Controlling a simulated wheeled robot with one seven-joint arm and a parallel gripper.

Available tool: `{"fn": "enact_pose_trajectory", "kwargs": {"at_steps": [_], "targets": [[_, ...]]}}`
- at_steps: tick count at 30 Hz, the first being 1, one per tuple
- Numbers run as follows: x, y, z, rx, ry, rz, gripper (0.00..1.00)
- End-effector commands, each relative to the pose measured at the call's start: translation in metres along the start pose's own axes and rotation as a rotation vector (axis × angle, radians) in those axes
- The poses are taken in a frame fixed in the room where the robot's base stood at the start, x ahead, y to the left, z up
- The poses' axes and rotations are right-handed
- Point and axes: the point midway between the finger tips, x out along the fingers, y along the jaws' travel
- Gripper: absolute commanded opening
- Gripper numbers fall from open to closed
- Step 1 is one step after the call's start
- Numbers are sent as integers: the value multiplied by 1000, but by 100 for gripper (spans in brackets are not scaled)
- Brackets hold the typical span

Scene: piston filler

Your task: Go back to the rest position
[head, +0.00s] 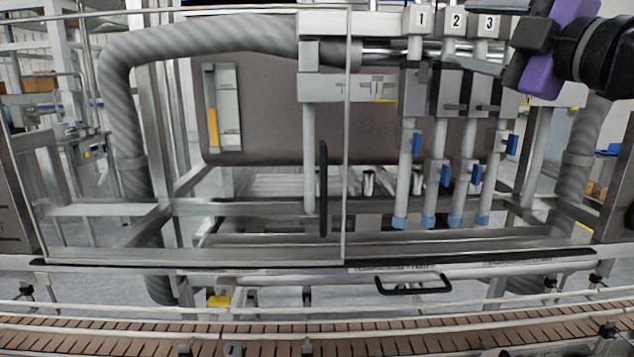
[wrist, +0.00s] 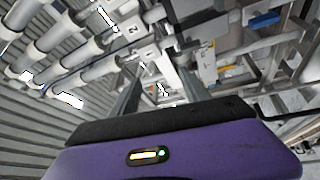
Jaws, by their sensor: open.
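My gripper (head: 458,36), with a purple and black body, is at the upper right of the head view, pointing left. Its grey fingers are open and spread apart, one above the other, in front of the filler's numbered blocks 2 (head: 457,20) and 3 (head: 489,22). In the wrist view the two dark fingers of my gripper (wrist: 160,74) stand apart, with parts of the machine showing between and beyond them. I see nothing held. Whether the fingers touch the blocks cannot be told.
Several filling nozzles (head: 402,180) with blue valves hang below the blocks. A clear door with a black handle (head: 323,190) stands at the middle. A ribbed hose (head: 200,42) runs at the upper left. A brown conveyor (head: 130,340) crosses the front.

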Motion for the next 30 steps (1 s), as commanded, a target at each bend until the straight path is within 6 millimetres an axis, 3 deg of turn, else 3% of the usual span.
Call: {"fn": "enact_pose_trajectory", "kwargs": {"at_steps": [1, 5, 11, 20, 30], "targets": [[-7, 9, 3, 62, 8, 69, 55], [-20, 13, 10, 203, 33, 187, 55], [-41, -3, 25, 413, 65, 331, 55], [-88, -74, 55, 762, 78, 531, 55], [-152, -188, 65, 1054, 14, 662, 55]]}}
